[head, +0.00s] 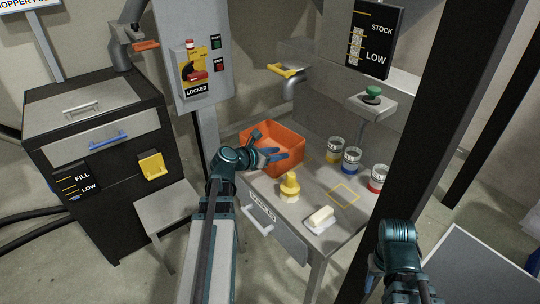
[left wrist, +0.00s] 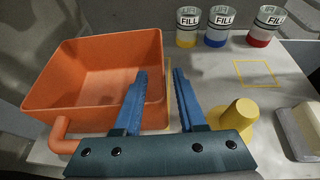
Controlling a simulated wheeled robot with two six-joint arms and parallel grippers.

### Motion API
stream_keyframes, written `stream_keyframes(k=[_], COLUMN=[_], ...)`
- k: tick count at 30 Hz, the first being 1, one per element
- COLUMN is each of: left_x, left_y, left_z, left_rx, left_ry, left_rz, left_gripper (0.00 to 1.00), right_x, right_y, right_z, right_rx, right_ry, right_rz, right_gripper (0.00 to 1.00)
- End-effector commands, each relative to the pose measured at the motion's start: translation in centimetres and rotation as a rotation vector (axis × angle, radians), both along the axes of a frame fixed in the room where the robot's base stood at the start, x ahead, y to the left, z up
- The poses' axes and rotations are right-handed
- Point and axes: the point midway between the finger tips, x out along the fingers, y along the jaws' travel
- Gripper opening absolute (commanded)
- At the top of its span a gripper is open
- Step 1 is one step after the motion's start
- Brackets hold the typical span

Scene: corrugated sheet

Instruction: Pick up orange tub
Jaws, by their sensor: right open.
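The orange tub (head: 285,135) is an open, empty box standing on the grey workbench, and it fills the left of the left wrist view (left wrist: 75,75). An orange handle (left wrist: 62,135) sticks out at its near left side in that view. My left gripper (head: 274,146) is open above the tub's near right part. In the left wrist view its blue fingers (left wrist: 158,80) are spread either side of the tub's right wall; contact cannot be told. My right gripper (head: 373,280) is low at the front right, partly hidden by its arm, open and away from the tub.
On the bench (head: 325,180) stand yellow, blue (head: 351,160) and red cans, a yellow stepped piece (head: 289,187) and a pale block on a tray (head: 320,219). A yellow square (head: 344,195) marks bare bench. A dark post (head: 430,130) rises at the right.

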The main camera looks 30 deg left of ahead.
Motion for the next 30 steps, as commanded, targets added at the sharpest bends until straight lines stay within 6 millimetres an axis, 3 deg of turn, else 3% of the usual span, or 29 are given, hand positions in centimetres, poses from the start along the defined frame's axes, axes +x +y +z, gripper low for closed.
stream_keyframes(k=[11,22,29,30], left_x=[1.0,5.0,5.0,5.0], left_y=[-0.4,-1.9,-2.0,-2.0], left_z=[-0.5,-2.5,-2.4,-2.4], left_rx=[0.001,0.001,0.001,0.001], left_ry=[0.000,0.000,0.000,0.000], left_rz=[-0.001,-0.003,0.000,0.000], left_gripper=[0.40,0.40,0.40,0.33], right_x=[0.0,0.0,0.0,0.0], right_y=[0.0,0.0,0.0,0.0], right_z=[-0.5,-2.5,-2.4,-2.4], right_rx=[0.000,0.000,0.000,0.000], right_ry=[0.000,0.000,0.000,0.000], right_rz=[0.000,0.000,0.000,0.000], right_gripper=[0.50,0.50,0.50,0.50])
